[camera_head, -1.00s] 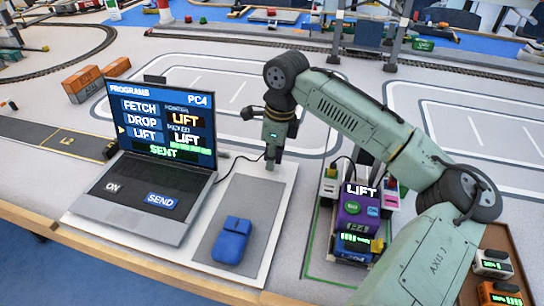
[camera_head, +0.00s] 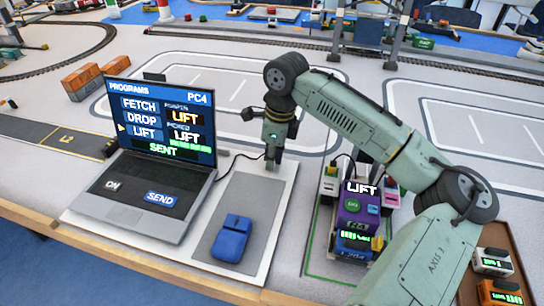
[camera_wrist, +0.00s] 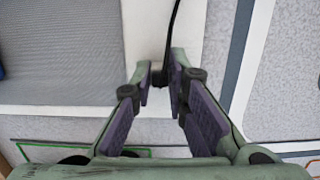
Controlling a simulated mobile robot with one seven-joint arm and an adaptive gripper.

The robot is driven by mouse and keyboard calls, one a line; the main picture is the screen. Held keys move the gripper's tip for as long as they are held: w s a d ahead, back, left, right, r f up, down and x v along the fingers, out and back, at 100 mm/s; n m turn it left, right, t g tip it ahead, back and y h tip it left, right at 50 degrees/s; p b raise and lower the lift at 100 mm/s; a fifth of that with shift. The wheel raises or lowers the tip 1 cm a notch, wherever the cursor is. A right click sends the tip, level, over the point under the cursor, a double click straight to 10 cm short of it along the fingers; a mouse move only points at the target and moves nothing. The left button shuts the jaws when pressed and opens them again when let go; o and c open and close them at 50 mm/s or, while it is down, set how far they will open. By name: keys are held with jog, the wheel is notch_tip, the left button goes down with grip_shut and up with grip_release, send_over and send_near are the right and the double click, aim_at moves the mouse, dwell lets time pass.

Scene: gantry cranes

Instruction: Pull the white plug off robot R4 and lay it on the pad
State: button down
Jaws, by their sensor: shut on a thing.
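My gripper (camera_head: 271,164) points down over the white border at the right of the grey pad (camera_head: 255,200). In the wrist view its jaws (camera_wrist: 161,78) are shut on the end of a black cable (camera_wrist: 172,35). The fingertips hide most of that end, so I cannot tell whether it is the white plug. The cable runs toward the laptop in the head view. A purple robot (camera_head: 353,205) showing LIFT stands at the right of the pad, inside a green outline.
A blue mouse (camera_head: 232,240) lies on the pad's near part. An open laptop (camera_head: 135,200) stands at its left. Green-topped and pink-topped blocks flank the purple robot. A brown tray (camera_head: 497,240) with small devices is at the right. The pad's far part is clear.

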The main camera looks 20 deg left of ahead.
jog(key=shift+f, duration=0.2)
jog(key=c, duration=1.5)
grip_release()
jog(key=r, duration=0.4)
jog(key=d+r, duration=0.1)
jog(key=r, duration=0.7)
jog(key=shift+s+d, duration=0.1)
jog(key=shift+d, duration=0.15)
